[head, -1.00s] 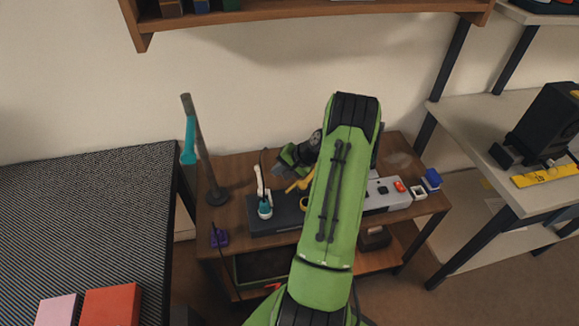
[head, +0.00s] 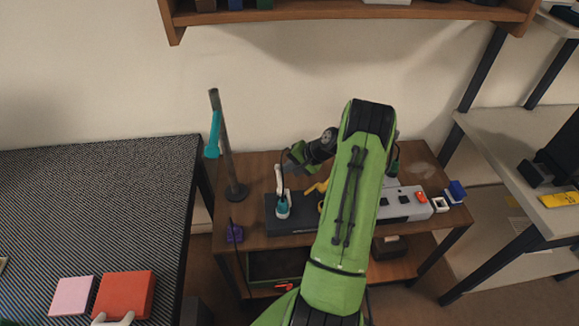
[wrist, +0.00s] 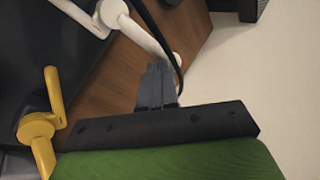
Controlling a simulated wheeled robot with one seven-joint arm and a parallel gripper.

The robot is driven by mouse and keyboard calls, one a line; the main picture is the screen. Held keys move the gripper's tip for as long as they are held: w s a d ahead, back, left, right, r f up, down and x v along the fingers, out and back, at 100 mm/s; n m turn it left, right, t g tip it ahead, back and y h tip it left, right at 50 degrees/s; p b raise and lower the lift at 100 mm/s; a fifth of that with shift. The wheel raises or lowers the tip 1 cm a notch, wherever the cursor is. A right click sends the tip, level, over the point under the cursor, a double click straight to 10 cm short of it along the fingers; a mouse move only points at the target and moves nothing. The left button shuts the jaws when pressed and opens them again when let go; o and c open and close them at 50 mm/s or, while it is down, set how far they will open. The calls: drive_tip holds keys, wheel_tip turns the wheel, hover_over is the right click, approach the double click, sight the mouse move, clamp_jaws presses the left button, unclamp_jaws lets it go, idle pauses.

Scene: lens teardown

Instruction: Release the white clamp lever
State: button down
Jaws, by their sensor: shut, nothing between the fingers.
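The white clamp lever (head: 279,182) stands up from a teal-based fixture (head: 283,207) on the dark block at the left of the wooden bench. In the wrist view the white lever (wrist: 143,36) runs from the top left down toward my fingers. My gripper (wrist: 157,88) is shut and empty, with its grey fingertips close beside the lever's end. Whether they touch it I cannot tell. In the head view my green wrist is just right of the lever, and the fingertips are not clear there.
A yellow lever (head: 316,187) is right of the white one; it also shows in the wrist view (wrist: 42,120). A dark cable passes close to the white lever. A grey box with buttons (head: 402,203) is at right. A post (head: 228,150) with a teal handle stands left.

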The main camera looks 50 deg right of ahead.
sight(277, 170)
drive_tip(key=shift+w, duration=0.15)
drive_tip(key=n+y, duration=0.1)
drive_tip(key=w+n+g+p, duration=0.1)
drive_tip(key=shift+w+a+n+y, duration=0.1)
drive_tip(key=shift+a+n+y, duration=0.25)
drive_tip(key=shift+n+y, duration=0.05)
drive_tip(key=n, duration=0.1)
drive_tip(key=w+a+n+g+y, duration=0.1)
drive_tip(key=n+p, duration=0.1)
drive_tip(key=shift+w+a+n+g+y, duration=0.2)
drive_tip(key=shift+a+n+g+y, duration=0.1)
drive_tip(key=shift+g+y, duration=0.1)
drive_tip(key=shift+w+a+p, duration=0.2)
drive_tip(key=shift+a, duration=0.3)
drive_tip(key=shift+w+a+p, duration=0.15)
drive_tip(key=shift+w+a, duration=0.05)
drive_tip(key=shift+a, duration=0.3)
drive_tip(key=shift+w+a+r, duration=0.1)
drive_tip(key=shift+a, duration=0.05)
drive_tip(key=p+v, duration=0.4)
drive_tip(key=v, duration=1.2)
drive_tip(key=shift+f, duration=0.2)
